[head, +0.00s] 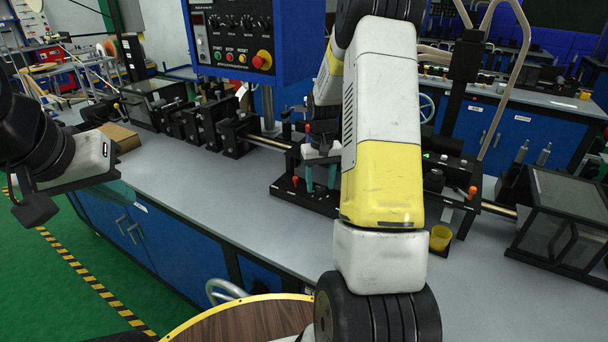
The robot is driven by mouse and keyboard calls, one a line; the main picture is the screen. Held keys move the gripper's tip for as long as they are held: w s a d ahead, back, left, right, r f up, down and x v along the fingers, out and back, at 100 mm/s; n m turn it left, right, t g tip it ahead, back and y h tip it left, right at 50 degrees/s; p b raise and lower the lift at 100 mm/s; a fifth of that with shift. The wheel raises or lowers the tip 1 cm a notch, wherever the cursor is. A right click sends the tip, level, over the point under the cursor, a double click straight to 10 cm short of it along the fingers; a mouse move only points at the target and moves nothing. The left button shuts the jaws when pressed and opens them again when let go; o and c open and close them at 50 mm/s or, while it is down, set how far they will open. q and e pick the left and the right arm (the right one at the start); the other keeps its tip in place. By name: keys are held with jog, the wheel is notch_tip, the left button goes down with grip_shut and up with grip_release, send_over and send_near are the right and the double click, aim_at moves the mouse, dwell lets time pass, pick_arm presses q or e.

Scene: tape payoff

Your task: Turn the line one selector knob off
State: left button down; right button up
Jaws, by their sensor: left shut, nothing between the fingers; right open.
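The blue control panel (285,45) hangs over the back of the bench. A row of black knobs (238,23) runs along its face; their labels and settings are too small to read, so I cannot tell which is the line one selector. My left gripper (36,208) is shut and empty at the far left, over the bench's front edge and far from the panel. My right gripper (320,178) points down with its teal fingers apart, over the black bench apparatus (290,193), below and right of the panel. My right arm partly hides it.
Below the knobs are small coloured buttons (230,57) and a red emergency button (262,60). Black rail units (205,125) line the bench. The front grey benchtop (200,190) is clear.

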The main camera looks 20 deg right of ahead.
aim_at(320, 187)
notch_tip(320, 187, up, 6)
jog(key=shift+r, duration=0.4)
